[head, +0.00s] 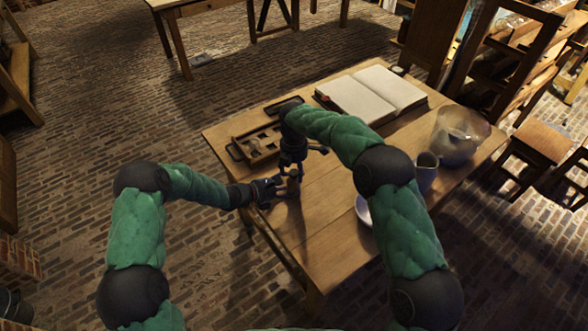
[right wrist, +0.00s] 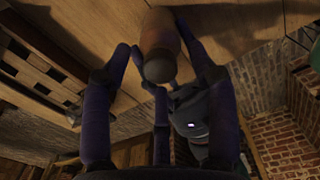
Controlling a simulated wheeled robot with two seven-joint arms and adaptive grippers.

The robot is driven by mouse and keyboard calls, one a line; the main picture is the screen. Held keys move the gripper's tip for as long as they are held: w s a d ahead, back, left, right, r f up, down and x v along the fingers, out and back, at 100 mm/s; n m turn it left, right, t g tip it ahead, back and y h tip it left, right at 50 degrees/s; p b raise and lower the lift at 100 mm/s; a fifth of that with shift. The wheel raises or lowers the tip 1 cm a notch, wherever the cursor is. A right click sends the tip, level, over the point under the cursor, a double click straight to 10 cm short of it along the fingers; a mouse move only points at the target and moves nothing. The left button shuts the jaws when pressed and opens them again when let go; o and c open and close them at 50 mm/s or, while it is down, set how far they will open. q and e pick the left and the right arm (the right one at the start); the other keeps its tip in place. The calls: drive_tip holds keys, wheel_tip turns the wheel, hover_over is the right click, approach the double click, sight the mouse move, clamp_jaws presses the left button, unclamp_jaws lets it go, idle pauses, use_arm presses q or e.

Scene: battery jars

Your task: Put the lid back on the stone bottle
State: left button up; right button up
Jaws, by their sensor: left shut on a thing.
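The stone bottle (head: 293,185) is a small brown upright shape near the table's left edge in the head view. In the right wrist view the bottle (right wrist: 160,38) is brown with a darker rounded end (right wrist: 160,69) towards the camera; I cannot tell whether that end is the lid. My left gripper (head: 281,187) is shut on the bottle from the left. My right gripper (head: 302,157) points down above the bottle. In the right wrist view its fingers (right wrist: 153,38) are spread on either side of the bottle, with a gap at the left finger.
A wooden compartment tray (head: 240,140) lies behind the grippers on the table (head: 330,240). An open book (head: 362,94) lies further back. A jug (head: 426,172), a glass jar (head: 459,135) and a pale dish (head: 364,210) stand to the right, partly near my right arm.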

use_arm(q)
drive_tip(key=shift+f, duration=0.1)
use_arm(e)
wheel_tip(320, 180, up, 12)
idle(0.6)
drive_tip(key=shift+s, duration=0.1)
use_arm(q)
drive_tip(key=o, duration=1.8)
drive_tip(key=shift+c, duration=0.2)
drive_tip(key=v, duration=1.2)
